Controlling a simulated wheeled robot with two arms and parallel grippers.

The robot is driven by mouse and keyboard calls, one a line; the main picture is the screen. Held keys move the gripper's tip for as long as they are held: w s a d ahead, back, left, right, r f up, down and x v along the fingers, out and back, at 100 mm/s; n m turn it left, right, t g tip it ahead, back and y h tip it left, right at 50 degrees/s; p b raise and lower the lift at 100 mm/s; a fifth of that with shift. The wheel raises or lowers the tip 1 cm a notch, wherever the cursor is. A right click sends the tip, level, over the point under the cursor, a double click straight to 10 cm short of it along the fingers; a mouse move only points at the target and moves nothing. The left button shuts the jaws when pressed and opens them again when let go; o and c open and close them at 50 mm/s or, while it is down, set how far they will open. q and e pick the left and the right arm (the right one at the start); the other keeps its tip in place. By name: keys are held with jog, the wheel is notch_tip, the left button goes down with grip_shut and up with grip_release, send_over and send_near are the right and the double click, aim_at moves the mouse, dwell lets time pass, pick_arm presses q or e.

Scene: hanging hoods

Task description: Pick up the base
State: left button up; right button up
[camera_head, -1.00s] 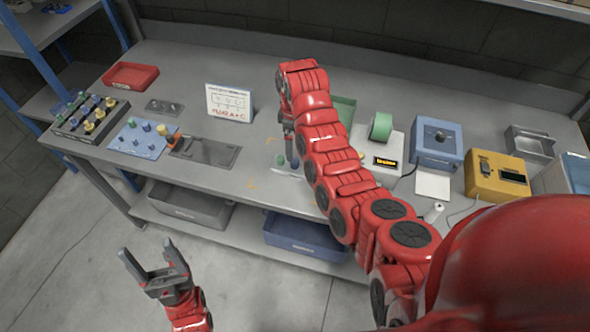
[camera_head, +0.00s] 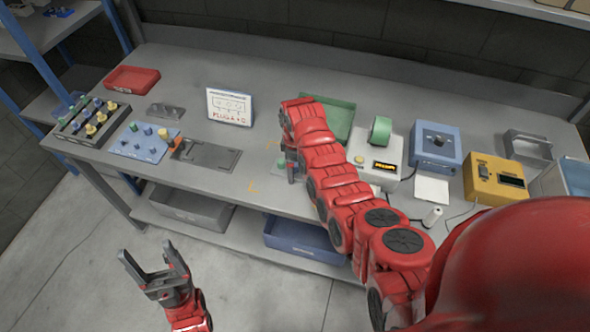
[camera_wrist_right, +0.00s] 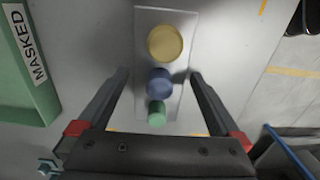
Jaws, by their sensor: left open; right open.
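The base, a pale flat plate (camera_wrist_right: 180,20), lies on the table in the right wrist view and carries a yellow, a blue and a green round piece in a row. My right gripper (camera_wrist_right: 158,76) is open above it, with one finger on each side of the plate near the blue piece; I see no contact. In the head view my right gripper (camera_head: 291,168) points down near the table's front edge, and my arm hides most of the base. My left gripper (camera_head: 147,250) is open and empty in front of the table.
A green tray (camera_head: 341,118) lies behind my right arm; its wall also shows in the right wrist view (camera_wrist_right: 25,112). A sign (camera_head: 229,105) and a grey plate (camera_head: 206,155) are to the left. Blue (camera_head: 435,148) and yellow (camera_head: 488,177) devices stand to the right.

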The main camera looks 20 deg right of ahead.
grip_shut()
dwell(0.3)
jog(key=shift+w+r, duration=0.1)
